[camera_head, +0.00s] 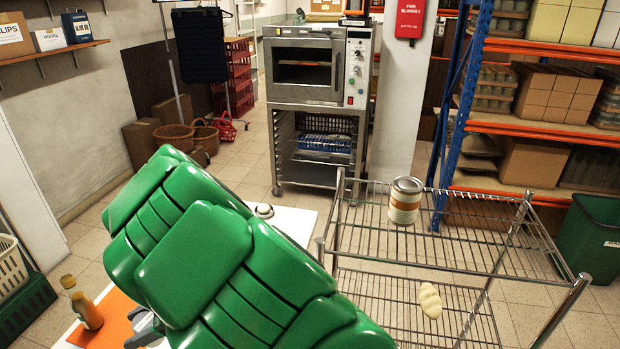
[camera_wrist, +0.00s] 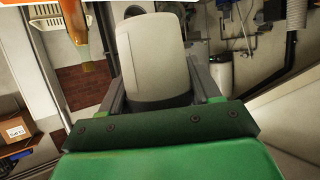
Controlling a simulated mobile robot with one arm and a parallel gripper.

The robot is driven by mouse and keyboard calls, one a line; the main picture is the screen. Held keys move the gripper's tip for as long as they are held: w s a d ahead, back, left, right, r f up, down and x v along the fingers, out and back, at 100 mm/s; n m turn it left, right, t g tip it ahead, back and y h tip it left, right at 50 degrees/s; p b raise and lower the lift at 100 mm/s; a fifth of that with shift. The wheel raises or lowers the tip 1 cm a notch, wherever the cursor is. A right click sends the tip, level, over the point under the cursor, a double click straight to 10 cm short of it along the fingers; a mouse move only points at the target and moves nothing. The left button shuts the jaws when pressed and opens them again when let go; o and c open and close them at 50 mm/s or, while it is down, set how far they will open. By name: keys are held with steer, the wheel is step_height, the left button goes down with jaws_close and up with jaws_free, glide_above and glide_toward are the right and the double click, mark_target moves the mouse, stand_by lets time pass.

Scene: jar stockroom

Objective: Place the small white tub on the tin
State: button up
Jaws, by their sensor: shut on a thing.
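The small white tub (camera_wrist: 152,52) fills the middle of the wrist view, between the two grey fingers of my gripper (camera_wrist: 155,66). The fingers are shut on its sides. In the head view the tub is hidden behind my green arm, and only a grey bit of my gripper (camera_head: 146,329) shows at the bottom left. The tin (camera_head: 405,201), cream-labelled with a grey top, stands upright on the top wire shelf of a metal rack (camera_head: 450,250). Its top looks clear. My gripper is well to the left of the tin and apart from it.
A bottle (camera_head: 87,309) stands on an orange mat (camera_head: 110,322) near my gripper. A small round white item (camera_head: 263,210) sits on the white table behind my arm. Rack posts rise at the shelf corners. A pale lumpy item (camera_head: 430,300) lies on the lower shelf.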

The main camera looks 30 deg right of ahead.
steer(key=w+d+r+m+t+h, duration=0.1)
steer(key=d+r+m+t, duration=0.1)
steer(key=d+r, duration=0.65)
steer(key=w+d+r+m+t+h, duration=0.2)
steer(key=d+r+m+t, duration=0.15)
steer(key=d, duration=0.95)
steer(key=w+d+r+m+t+h, duration=0.1)
steer(key=d+r+m+t, duration=0.1)
steer(key=d+r, duration=0.7)
steer(key=s+d+r+m+t+h, duration=0.2)
steer(key=s+d+r+m+h, duration=0.25)
steer(key=s+d+r, duration=0.65)
steer(key=s+d+r+m+t+h, duration=0.1)
steer(key=s+d+r+m+h, duration=0.35)
steer(key=s+d, duration=0.75)
glide_above(404, 180)
steer(key=shift+n, duration=0.45)
steer(key=shift+a+f, duration=0.1)
steer(key=shift+f, duration=6.1)
steer(key=shift+f, duration=0.1)
